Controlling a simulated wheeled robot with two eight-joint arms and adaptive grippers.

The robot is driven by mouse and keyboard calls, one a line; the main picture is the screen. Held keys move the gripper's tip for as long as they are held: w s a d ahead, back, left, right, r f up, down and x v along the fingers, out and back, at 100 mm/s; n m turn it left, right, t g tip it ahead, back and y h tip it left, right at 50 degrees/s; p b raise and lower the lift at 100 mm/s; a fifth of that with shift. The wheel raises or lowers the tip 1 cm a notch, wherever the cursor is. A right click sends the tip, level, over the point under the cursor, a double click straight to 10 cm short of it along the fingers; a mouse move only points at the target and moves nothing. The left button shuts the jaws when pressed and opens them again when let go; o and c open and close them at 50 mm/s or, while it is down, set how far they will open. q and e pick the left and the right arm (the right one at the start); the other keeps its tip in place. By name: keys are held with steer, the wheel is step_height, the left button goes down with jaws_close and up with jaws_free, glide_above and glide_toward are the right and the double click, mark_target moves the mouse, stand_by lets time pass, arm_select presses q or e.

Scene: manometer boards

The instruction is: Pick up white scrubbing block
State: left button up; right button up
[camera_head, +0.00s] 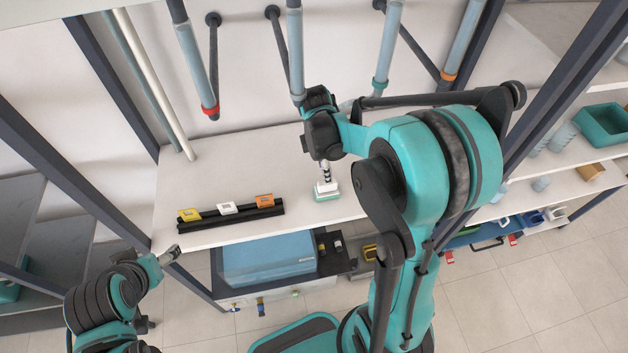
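The white scrubbing block (327,191) stands on the white shelf (260,158), right of the black rail. It has a white upper part and a teal-green bottom. My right gripper (325,175) points down directly over the block, with its tips at the top of it. The fingers look close together, but I cannot tell whether they grip it. My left gripper (172,254) is at the lower left, by the shelf's front left corner and far from the block. Its finger opening is too small to make out.
A black rail (232,217) holding yellow, white and orange pieces lies left of the block. Manometer tubes (192,60) hang above the shelf. Dark uprights (75,172) flank it. A blue box (268,260) sits below. A teal bin (603,125) stands at the right.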

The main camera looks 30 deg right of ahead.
mark_target(327, 188)
steer(key=f, duration=0.2)
steer(key=f+b, duration=0.1)
steer(key=f, duration=0.2)
steer(key=d+f, duration=0.1)
steer(key=f, duration=0.1)
steer(key=shift+s+f, duration=0.15)
steer(key=shift+s, duration=0.15)
jaws_close()
